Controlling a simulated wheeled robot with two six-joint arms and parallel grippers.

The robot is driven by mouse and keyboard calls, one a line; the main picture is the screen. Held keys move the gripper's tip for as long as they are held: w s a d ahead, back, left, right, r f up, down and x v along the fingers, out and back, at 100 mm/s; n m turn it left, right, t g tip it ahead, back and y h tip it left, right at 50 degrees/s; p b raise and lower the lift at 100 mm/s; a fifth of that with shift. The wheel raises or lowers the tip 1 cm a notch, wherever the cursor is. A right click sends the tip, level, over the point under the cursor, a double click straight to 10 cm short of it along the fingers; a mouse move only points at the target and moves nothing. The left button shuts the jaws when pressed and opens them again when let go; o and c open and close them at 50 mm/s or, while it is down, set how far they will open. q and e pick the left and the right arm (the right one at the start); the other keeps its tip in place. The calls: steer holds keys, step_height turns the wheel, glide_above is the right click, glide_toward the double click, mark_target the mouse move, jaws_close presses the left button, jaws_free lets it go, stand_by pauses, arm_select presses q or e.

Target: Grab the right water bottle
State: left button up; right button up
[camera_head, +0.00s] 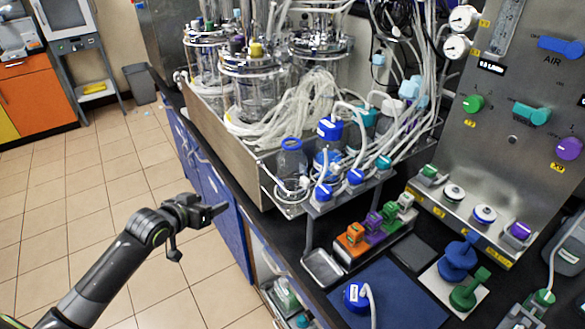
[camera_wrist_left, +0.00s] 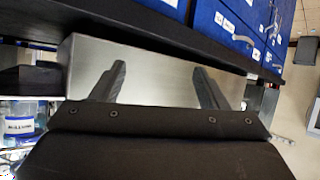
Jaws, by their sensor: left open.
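My left gripper (camera_head: 216,212) is open and empty, out over the floor beside the bench's left edge and well apart from the bottles. In the left wrist view both fingers (camera_wrist_left: 160,82) stand wide apart in front of a bare steel wall. A clear bottle with a blue top (camera_head: 291,160) stands at the front corner of the steel tray. Several blue-capped bottles stand to its right, among them one with a dark blue cap (camera_head: 329,130). I cannot tell which one is the right water bottle. A labelled jar (camera_wrist_left: 20,126) is cut off at the left wrist view's edge. My right gripper is out of view.
The steel tray (camera_head: 225,130) holds reactor vessels and many tubes. Blue cabinets (camera_head: 195,160) are under the black bench. Orange, purple and green clamps (camera_head: 372,222) and a blue-capped vessel on a blue mat (camera_head: 400,300) are at the front. The tiled floor at left is clear.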

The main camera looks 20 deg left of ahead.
arm_select(q)
steer(key=s+d+r+m+h, duration=0.1)
steer(key=d+r, duration=0.2)
steer(key=r, duration=0.3)
steer(key=s+d+r+m+h, duration=0.1)
steer(key=d+r+h, duration=0.15)
steer(key=r, duration=0.35)
steer(key=m+h+b, duration=0.2)
steer(key=m+b, duration=0.2)
steer(key=b, duration=0.1)
glide_toward(281, 163)
steer(key=x, duration=0.8)
steer(key=shift+w+f, duration=0.1)
steer(key=shift+w, duration=0.05)
steer(key=shift+f+p+x, duration=0.15)
steer(key=shift+p+x, duration=0.05)
steer(key=shift+x, duration=1.15)
steer(key=shift+f+p+x, duration=0.15)
steer(key=shift+x, duration=1.15)
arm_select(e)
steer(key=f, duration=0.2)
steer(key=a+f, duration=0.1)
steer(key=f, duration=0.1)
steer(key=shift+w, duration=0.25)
